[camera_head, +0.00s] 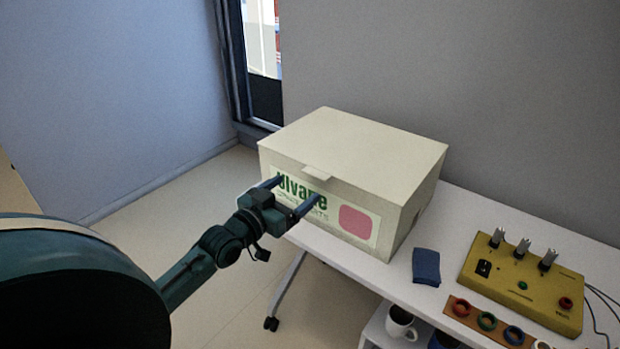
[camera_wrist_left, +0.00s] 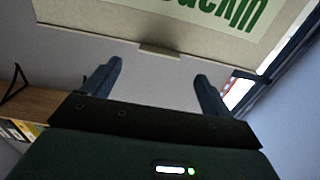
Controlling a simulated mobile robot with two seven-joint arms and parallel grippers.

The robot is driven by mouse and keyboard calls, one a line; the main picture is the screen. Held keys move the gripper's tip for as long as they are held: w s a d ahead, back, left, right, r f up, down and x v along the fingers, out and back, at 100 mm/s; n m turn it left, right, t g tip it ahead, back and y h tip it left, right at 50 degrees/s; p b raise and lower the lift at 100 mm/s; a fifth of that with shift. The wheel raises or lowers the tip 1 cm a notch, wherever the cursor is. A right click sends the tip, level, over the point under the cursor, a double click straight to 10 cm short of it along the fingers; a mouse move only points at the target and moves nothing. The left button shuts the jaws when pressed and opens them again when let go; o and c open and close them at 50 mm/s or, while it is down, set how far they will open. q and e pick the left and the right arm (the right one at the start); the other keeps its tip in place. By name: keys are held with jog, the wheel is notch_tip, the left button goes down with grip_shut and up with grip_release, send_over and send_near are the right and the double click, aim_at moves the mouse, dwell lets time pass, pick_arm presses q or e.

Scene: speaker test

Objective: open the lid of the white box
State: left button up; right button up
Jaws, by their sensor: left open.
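The white box (camera_head: 352,148) stands on the white table with its lid (camera_head: 350,140) shut. A small tab (camera_head: 318,173) sticks out at the middle of the lid's front edge. The front carries a label with green letters and a pink patch. My left gripper (camera_head: 299,188) is open and empty in front of the box, near the tab and partly covering the label. In the left wrist view, the tab (camera_wrist_left: 160,50) shows just beyond and between the open fingertips, at the edge of a pale panel with green lettering. Contact cannot be told. My right gripper is not in view.
On the white table (camera_head: 395,270), right of the box, are a dark blue block (camera_head: 426,267), a yellow control panel (camera_head: 520,281) with knobs, and an orange strip with coloured rings (camera_head: 488,321). A white mug (camera_head: 401,323) stands below. A grey wall rises behind the box.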

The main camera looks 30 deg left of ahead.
aim_at(313, 176)
pick_arm(q)
jog(key=w, duration=0.6)
jog(key=shift+w+d, duration=0.25)
jog(key=shift+d, duration=0.05)
jog(key=shift+c, duration=0.5)
